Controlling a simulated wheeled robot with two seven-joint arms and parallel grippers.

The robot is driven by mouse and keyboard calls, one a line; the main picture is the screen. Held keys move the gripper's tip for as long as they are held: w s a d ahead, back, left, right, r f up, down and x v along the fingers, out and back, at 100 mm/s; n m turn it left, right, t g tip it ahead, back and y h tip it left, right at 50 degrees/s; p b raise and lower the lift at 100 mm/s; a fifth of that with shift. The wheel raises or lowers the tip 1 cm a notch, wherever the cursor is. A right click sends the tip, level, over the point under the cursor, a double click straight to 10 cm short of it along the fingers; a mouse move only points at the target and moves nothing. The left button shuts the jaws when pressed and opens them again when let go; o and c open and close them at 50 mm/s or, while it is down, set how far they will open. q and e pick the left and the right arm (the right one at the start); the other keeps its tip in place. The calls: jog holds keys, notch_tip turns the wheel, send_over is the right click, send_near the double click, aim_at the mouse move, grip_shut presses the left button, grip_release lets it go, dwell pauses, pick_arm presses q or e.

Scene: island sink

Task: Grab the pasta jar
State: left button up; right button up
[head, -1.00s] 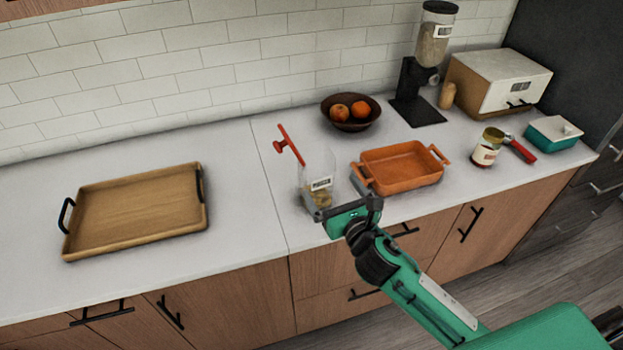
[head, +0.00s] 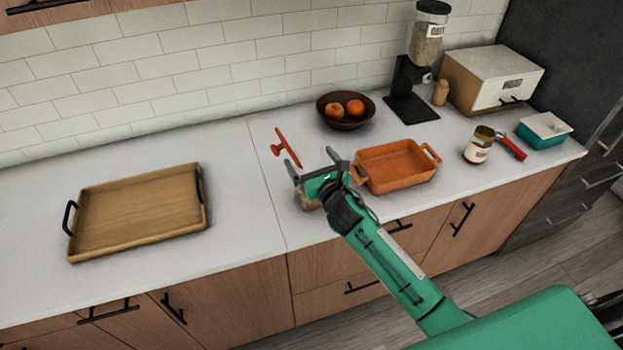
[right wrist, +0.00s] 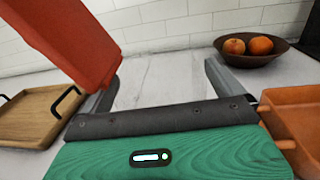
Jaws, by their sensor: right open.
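The pasta jar (head: 307,202) is a clear container with tan contents, standing on the white counter near its front edge. My right gripper (head: 312,163) is in front of and over it and hides most of it in the head view. A red, lid-like piece with a knob (head: 286,147) stands tilted just behind and left of it. In the right wrist view this red piece (right wrist: 65,40) looms close at upper left. There the open fingers (right wrist: 160,80) lie apart with a pale, see-through area between them; contact is unclear. My left gripper is out of view.
An orange baking dish (head: 392,183) sits close on the right, with a fruit bowl (head: 330,121) behind. A wooden tray (head: 135,243) lies to the left with clear counter between. A smaller labelled jar (head: 479,152) stands farther right.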

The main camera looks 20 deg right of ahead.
jog(key=c, duration=1.9)
jog(key=shift+r, duration=0.1)
